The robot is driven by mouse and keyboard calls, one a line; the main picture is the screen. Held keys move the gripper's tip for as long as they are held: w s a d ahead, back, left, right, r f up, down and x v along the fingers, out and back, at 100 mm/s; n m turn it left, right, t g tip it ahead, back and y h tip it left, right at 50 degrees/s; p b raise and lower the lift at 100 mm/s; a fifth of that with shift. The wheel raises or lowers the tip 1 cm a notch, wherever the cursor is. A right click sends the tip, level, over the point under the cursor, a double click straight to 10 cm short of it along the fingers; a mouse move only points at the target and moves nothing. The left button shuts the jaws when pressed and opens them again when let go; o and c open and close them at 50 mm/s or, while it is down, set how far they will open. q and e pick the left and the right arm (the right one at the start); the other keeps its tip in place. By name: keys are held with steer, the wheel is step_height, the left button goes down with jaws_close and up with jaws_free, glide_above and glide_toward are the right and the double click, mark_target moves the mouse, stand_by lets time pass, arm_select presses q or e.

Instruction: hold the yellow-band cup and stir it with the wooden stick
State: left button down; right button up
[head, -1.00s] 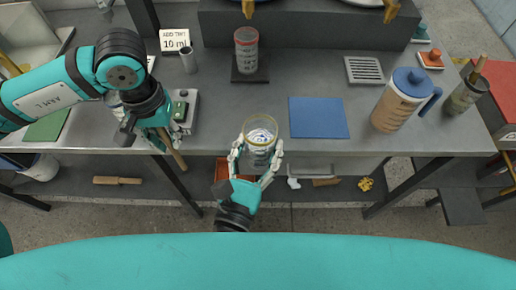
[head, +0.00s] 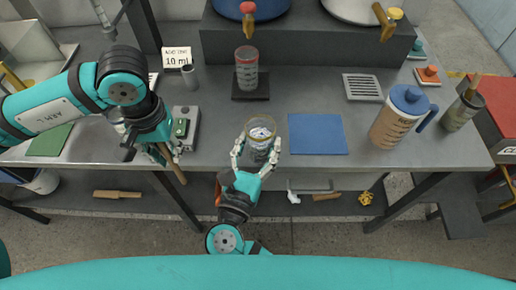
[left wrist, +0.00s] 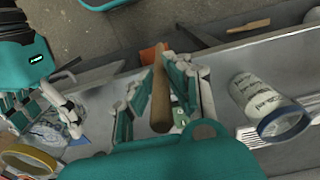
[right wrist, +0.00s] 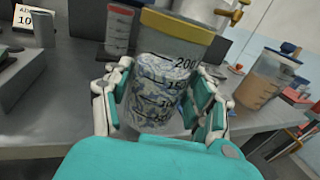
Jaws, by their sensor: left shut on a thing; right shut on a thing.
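The clear yellow-band cup (head: 262,133) has printed marks and bluish-white patterned contents. My right gripper (head: 257,153) is shut around its sides and holds it upright over the front of the bench. In the right wrist view the cup (right wrist: 162,88) fills the space between the fingers; contact with the bench cannot be told. My left gripper (head: 164,150) is shut on the wooden stick (head: 177,169), which slants beside the bench's front edge, left of the cup. The stick (left wrist: 161,98) also shows between the fingers in the left wrist view.
A grey device (head: 190,122) stands between the left gripper and the cup. A blue mat (head: 317,135) lies right of the cup, with a blue-lidded pitcher (head: 396,120) beyond. A red-topped cup (head: 247,70) stands on a dark pad behind. A blue-rimmed cup (left wrist: 262,105) shows in the left wrist view.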

steer(key=shift+w+f, duration=0.4)
steer(key=shift+w, duration=1.15)
steer(key=shift+w+f, duration=0.45)
steer(key=shift+w, duration=1.05)
steer(key=shift+w+f, duration=0.4)
steer(key=shift+w, duration=1.15)
steer(key=shift+f, duration=0.3)
steer(key=o, duration=1.5)
steer(key=shift+c, duration=0.2)
steer(key=c, duration=1.1)
